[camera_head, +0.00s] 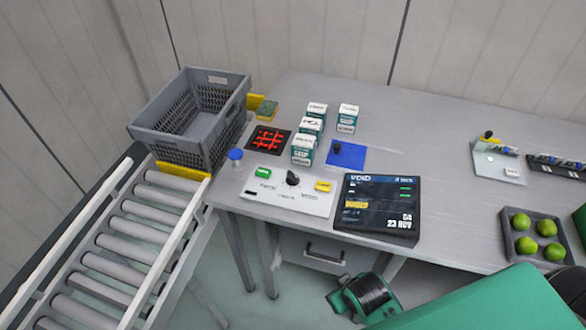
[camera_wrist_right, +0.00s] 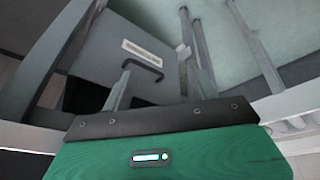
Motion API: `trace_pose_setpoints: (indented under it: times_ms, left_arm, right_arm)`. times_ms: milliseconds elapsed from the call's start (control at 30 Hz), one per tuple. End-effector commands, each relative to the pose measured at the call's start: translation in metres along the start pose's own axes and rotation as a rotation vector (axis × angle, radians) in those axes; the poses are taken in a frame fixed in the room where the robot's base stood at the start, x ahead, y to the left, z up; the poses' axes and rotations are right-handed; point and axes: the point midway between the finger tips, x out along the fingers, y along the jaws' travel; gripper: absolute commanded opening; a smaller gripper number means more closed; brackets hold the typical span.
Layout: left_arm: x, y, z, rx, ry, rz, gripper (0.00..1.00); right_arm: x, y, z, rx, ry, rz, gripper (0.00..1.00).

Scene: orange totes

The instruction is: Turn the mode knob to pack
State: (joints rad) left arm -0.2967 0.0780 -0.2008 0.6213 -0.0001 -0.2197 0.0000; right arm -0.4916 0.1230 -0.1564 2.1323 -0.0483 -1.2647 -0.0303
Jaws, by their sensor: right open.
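The black mode knob (camera_head: 292,178) stands on a white control panel (camera_head: 290,207) at the table's front edge. Small printed labels sit around it, too small to read, and I cannot tell which one the knob points at. A green button (camera_head: 262,173) and a yellow button (camera_head: 324,186) flank it. My right gripper (camera_head: 368,292) is low in front of the table, below the panel and apart from it. Its green and black body also shows in the right wrist view, facing the drawer; it is open and holds nothing I can see. My left gripper is out of view.
A dark display (camera_head: 376,208) lies right of the panel. A blue-topped post (camera_head: 235,154), a red-marked black pad (camera_head: 268,140), several small boxes (camera_head: 304,149) and a blue plate (camera_head: 345,154) are nearby. A grey crate (camera_head: 187,128) stands left by the roller conveyor. A drawer (camera_head: 315,250) hangs underneath.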

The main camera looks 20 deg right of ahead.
Motion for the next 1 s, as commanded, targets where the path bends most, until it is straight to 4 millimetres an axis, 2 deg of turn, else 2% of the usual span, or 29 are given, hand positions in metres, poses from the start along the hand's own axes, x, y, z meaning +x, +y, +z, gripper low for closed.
trace_pose_setpoints:
  times_ms: [33,133,167,200,467,567,667,800,900,1000]
  left_arm:
    - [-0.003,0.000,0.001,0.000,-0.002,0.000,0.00]
    - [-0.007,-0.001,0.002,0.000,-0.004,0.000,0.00]
    - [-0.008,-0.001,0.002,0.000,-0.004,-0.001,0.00]
    - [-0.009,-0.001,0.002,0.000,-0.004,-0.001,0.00]
    - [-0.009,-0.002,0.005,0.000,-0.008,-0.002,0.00]
    - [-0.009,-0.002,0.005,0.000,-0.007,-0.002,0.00]
    - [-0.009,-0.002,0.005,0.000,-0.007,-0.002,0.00]
    - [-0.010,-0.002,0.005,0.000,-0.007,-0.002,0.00]
    - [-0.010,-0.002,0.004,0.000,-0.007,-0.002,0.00]
    - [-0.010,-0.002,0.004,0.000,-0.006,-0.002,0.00]
  right_arm:
    - [-0.017,0.002,-0.007,-0.001,0.014,0.004,0.60]
    - [-0.047,0.007,-0.024,-0.018,0.054,0.023,0.60]
    - [-0.057,0.010,-0.035,-0.034,0.086,0.038,0.60]
    - [-0.065,0.015,-0.056,-0.071,0.147,0.070,0.60]
    - [-0.077,0.027,-0.149,-0.290,0.435,0.242,0.60]
    - [-0.087,0.027,-0.190,-0.397,0.561,0.323,0.60]
    - [-0.106,0.024,-0.240,-0.543,0.722,0.436,0.60]
    - [-0.151,0.001,-0.320,-0.841,1.006,0.661,0.60]
    - [-0.187,-0.029,-0.363,-1.081,1.205,0.837,0.60]
    - [-0.217,-0.066,-0.391,-1.339,1.387,1.017,0.60]
